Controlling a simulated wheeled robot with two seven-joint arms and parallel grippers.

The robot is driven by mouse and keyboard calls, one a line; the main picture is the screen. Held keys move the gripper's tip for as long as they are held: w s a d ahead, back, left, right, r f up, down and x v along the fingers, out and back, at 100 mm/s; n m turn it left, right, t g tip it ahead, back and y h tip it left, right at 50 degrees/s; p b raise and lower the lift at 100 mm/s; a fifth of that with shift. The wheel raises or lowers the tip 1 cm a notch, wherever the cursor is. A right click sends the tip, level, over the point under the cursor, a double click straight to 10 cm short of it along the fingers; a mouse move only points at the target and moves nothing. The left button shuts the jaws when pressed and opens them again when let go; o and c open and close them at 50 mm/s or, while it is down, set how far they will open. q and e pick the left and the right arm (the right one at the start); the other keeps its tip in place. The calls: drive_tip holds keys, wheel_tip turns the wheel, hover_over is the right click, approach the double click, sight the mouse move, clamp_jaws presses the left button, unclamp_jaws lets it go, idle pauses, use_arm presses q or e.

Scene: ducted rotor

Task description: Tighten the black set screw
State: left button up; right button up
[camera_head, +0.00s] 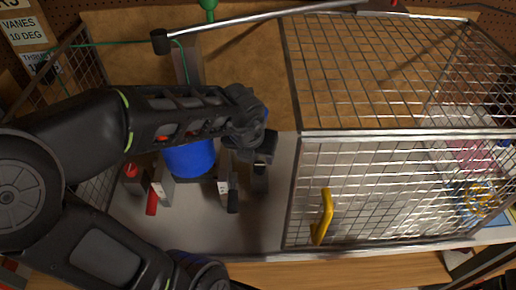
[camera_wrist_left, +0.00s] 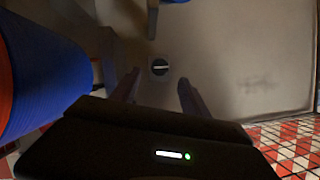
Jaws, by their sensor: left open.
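In the left wrist view, a small round black set screw (camera_wrist_left: 160,68) with a pale slot across its face sits on a grey surface. My left gripper (camera_wrist_left: 158,78) is open, its two fingers spread on either side of the set screw in the picture. I cannot tell how far off the screw is, and no contact shows. In the head view, my left gripper (camera_head: 262,163) is to the right of the blue cylinder (camera_head: 190,158). I cannot pick out the set screw there. My right gripper is not in view.
A wire mesh cage (camera_head: 294,190) with a yellow handle (camera_head: 323,217) stands to the right. Clamp-like pieces with a red handle (camera_head: 151,201) and a black handle (camera_head: 233,201) stand near the cylinder. A metal rod (camera_head: 250,20) crosses above. The grey plate (camera_head: 262,225) in front is clear.

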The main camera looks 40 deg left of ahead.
sight(259, 165)
use_arm(q)
drive_tip(key=shift+s+d, duration=0.15)
drive_tip(key=shift+x, duration=3.9)
drive_tip(key=shift+c, duration=0.3)
clamp_jaws()
